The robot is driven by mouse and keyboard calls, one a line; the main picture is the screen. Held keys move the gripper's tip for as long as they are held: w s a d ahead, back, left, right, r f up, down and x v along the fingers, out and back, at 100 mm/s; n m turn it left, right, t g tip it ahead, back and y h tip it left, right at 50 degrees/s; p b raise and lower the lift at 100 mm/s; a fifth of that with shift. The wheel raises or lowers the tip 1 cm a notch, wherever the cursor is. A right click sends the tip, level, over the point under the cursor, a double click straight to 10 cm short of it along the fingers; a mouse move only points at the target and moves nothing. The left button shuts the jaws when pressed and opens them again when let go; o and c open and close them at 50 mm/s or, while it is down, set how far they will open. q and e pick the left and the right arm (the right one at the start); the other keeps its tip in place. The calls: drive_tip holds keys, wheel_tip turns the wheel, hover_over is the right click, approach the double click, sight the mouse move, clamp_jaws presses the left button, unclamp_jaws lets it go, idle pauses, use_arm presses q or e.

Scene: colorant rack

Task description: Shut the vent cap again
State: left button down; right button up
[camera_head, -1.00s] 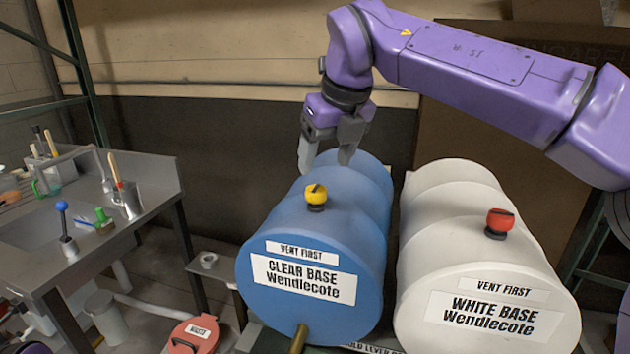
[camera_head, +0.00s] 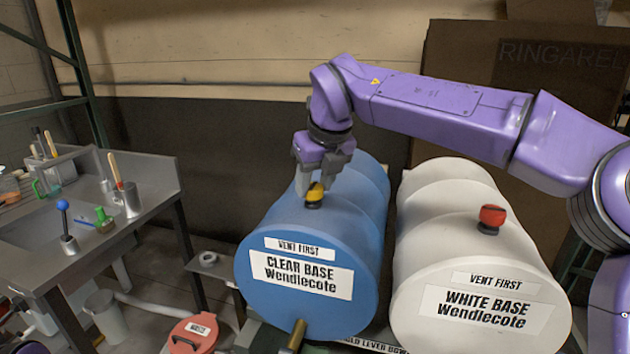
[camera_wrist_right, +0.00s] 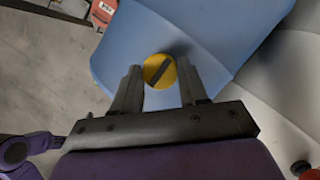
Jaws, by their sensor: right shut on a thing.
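The yellow vent cap (camera_head: 314,197) sits on a black base on top of the blue drum (camera_head: 300,232), labelled "CLEAR BASE". In the right wrist view the cap (camera_wrist_right: 159,71) is round, with a dark diagonal stripe across its top. My right gripper (camera_head: 316,184) reaches down from above and is shut on the cap, one finger on each side. The fingers partly hide the cap in the head view. I cannot tell from these frames whether the cap is open. My left gripper is not in view.
The white drum (camera_head: 455,240) with a red cap (camera_head: 491,219) stands close on the right. A metal sink bench (camera_head: 150,190) with tools is at left. A red waste lid (camera_head: 193,334) is low in front.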

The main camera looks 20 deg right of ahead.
drive_tip(key=shift+f+m, duration=0.1)
drive_tip(key=shift+m, duration=0.2)
drive_tip(key=shift+a+m+h+b, duration=0.1)
drive_tip(key=shift+m+h+b, duration=0.2)
drive_tip(key=shift+m, duration=0.2)
drive_tip(key=m+h, duration=0.1)
drive_tip(key=m, duration=0.1)
drive_tip(key=shift+a+m, duration=0.1)
drive_tip(key=shift+m, duration=0.2)
drive_tip(key=m+h, duration=0.1)
drive_tip(key=m, duration=0.2)
drive_tip(key=shift+w+a+m+g, duration=0.1)
drive_tip(key=shift+m+g, duration=0.2)
drive_tip(key=m+h, duration=0.1)
drive_tip(key=m, duration=0.1)
drive_tip(key=m+g+h+p, duration=0.1)
drive_tip(key=m, duration=0.2)
drive_tip(key=shift+w+a+m, duration=0.1)
drive_tip(key=shift+m, duration=0.2)
drive_tip(key=shift+w+m+g+h+p, duration=0.15)
drive_tip(key=shift+m+g+p, duration=0.35)
drive_tip(key=shift+m, duration=0.55)
drive_tip(key=shift+s+m+g+h+p, duration=0.1)
drive_tip(key=shift+m+g+h+p, duration=0.2)
drive_tip(key=shift+m+g, duration=0.55)
drive_tip(key=shift+w+m+t, duration=0.1)
drive_tip(key=shift+m+t, duration=0.15)
drive_tip(key=shift+m, duration=0.15)
